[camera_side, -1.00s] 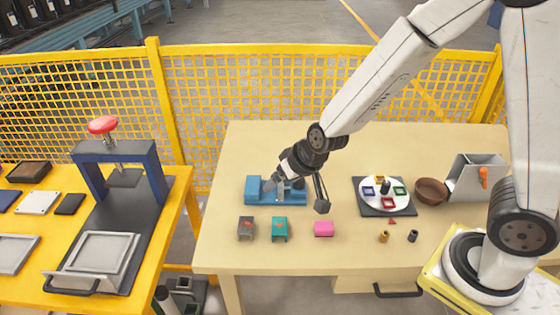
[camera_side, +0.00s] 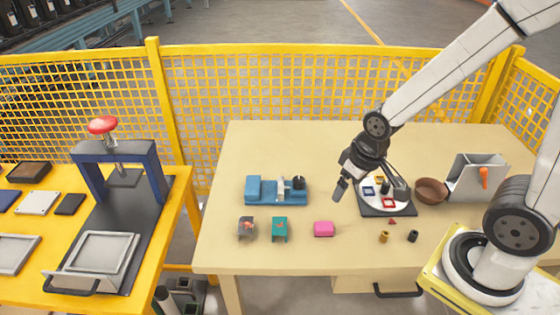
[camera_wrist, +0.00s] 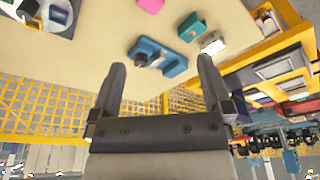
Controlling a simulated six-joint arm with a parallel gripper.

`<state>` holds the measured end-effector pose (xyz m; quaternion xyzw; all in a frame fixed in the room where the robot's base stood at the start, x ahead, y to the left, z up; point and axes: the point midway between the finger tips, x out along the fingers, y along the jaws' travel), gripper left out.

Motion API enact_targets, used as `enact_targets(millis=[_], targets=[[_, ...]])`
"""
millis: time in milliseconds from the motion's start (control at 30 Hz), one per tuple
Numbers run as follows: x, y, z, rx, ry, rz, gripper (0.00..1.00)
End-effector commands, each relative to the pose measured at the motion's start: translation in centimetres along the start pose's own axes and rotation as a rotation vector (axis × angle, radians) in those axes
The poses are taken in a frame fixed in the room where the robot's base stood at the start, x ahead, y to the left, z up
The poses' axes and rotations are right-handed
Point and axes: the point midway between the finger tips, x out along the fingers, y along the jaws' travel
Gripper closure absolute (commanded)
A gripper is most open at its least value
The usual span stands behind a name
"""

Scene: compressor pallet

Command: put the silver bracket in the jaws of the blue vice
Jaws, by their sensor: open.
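The blue vice (camera_side: 262,192) stands on the beige table, left of the middle; it also shows in the wrist view (camera_wrist: 174,68). A small upright silver piece, seemingly the silver bracket (camera_side: 281,187), stands in the vice's jaw gap, beside the dark round knob at its right end. Whether both jaws touch it is too small to tell. My gripper (camera_side: 370,189) is open and empty, well to the right of the vice, above the table near the round white plate. Its two spread fingers show in the wrist view (camera_wrist: 161,66) with nothing between them.
A grey box (camera_side: 246,229), a teal box (camera_side: 280,229) and a pink block (camera_side: 323,229) stand in front of the vice. A brown bowl (camera_side: 431,191) and grey bin (camera_side: 474,180) are right of my gripper. The table behind the vice is clear.

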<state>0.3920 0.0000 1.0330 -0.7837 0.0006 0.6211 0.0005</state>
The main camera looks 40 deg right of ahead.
Motion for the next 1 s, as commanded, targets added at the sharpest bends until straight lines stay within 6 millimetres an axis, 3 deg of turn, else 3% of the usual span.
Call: enact_targets(millis=[167, 367, 667, 1000], targets=[[0.3, -0.3, -0.6, 0.064, -0.001, -0.011, 0.0], [1.6, -1.5, -2.6, 0.31, -0.013, -0.051, 0.0], [5.3, -4.5, -7.2, 0.943, -0.07, -0.131, 0.0], [11.1, -8.0, -11.8, 1.696, -0.179, -0.185, 0.0]])
